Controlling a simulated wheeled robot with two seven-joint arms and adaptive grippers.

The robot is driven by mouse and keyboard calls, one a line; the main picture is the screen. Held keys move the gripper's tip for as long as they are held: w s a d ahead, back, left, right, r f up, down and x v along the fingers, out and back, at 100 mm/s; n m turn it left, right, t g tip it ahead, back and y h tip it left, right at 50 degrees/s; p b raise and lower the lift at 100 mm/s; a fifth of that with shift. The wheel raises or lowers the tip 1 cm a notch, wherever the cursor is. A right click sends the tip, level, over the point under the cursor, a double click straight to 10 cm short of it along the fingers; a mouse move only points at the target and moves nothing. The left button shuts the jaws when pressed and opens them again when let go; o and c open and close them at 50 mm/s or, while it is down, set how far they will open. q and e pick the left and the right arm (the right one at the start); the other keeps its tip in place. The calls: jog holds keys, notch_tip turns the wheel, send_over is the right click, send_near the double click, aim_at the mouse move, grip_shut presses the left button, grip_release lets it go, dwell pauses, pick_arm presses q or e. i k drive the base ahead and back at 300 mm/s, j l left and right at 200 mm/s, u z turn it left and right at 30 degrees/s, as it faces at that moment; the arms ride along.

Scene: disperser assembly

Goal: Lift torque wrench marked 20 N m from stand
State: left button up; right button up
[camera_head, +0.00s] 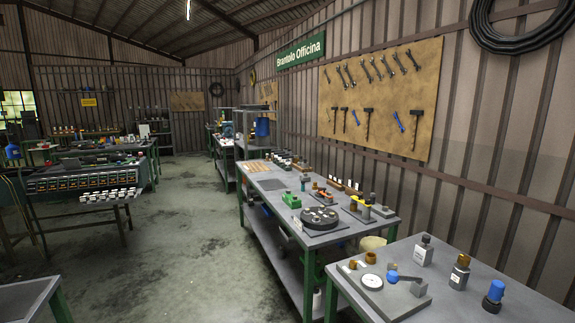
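No torque wrench marked 20 N m and no stand for it can be made out with certainty; no marking is legible at this distance. A long workbench (268,184) stands in the middle right with many small parts on it. On it are a dark round fixture with several holes (319,217), a green block (290,199) and a grey and yellow item (367,201) near the right edge, too small to identify. Neither my left nor my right gripper is in view.
A nearer table (480,290) at lower right holds several bottles and a device with a white dial (372,281). A tool board (380,98) hangs on the right wall. A rack table (85,178) stands left. The concrete floor (175,235) between is clear.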

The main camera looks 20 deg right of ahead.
aim_at(288, 163)
jog(key=i+z, duration=0.1)
jog(key=i, duration=1.6)
jog(key=i+j, duration=0.1)
jog(key=i, duration=1.65)
jog(key=i+z, duration=0.35)
jog(key=i+j+z, duration=0.15)
jog(key=i+z, duration=0.15)
jog(key=i, duration=0.15)
jog(key=i+j+z, duration=0.2)
jog(key=z, duration=0.25)
jog(key=i+j+z, duration=0.55)
jog(key=j+z, duration=0.15)
jog(key=z, duration=0.2)
jog(key=i+j+z, duration=0.1)
jog(key=j+z, duration=0.35)
